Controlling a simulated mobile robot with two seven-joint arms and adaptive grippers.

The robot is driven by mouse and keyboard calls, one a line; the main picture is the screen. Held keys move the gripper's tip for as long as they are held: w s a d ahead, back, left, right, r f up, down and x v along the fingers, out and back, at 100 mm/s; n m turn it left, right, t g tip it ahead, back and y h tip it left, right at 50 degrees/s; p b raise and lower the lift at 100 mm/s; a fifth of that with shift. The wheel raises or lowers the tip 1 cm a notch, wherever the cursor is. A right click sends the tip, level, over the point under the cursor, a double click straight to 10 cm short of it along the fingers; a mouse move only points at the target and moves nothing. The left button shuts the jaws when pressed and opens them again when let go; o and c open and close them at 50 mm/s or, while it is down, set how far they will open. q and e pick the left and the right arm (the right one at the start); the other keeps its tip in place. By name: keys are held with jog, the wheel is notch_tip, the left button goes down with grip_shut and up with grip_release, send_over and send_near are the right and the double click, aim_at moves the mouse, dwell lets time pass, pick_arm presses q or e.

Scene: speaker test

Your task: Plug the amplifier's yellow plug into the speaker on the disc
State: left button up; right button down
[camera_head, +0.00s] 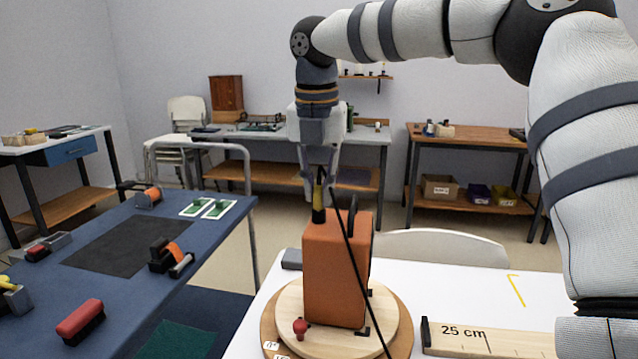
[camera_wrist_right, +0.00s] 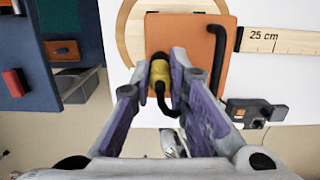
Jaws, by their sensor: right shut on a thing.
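The orange speaker (camera_head: 335,270) stands upright on the round wooden disc (camera_head: 391,335) on a white table. Its top (camera_wrist_right: 188,30), with a black handle (camera_wrist_right: 217,60), shows in the wrist view. My right gripper (camera_head: 318,184) is above the speaker, shut on the yellow plug (camera_head: 318,202), which also shows between its fingers in the wrist view (camera_wrist_right: 160,74). The plug points down at the speaker's top; I cannot tell whether its tip is inside. A black cable (camera_head: 355,255) runs from it past the speaker's front. A dark box (camera_wrist_right: 257,112), perhaps the amplifier, sits nearby. My left gripper is out of view.
A wooden ruler block marked 25 cm (camera_head: 490,339) lies right of the disc. A red knob (camera_head: 300,327) stands at the disc's front. A blue table (camera_head: 110,290) with several tools is at the left.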

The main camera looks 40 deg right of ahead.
jog(key=shift+f, duration=0.1)
jog(key=c, duration=1.5)
grip_release()
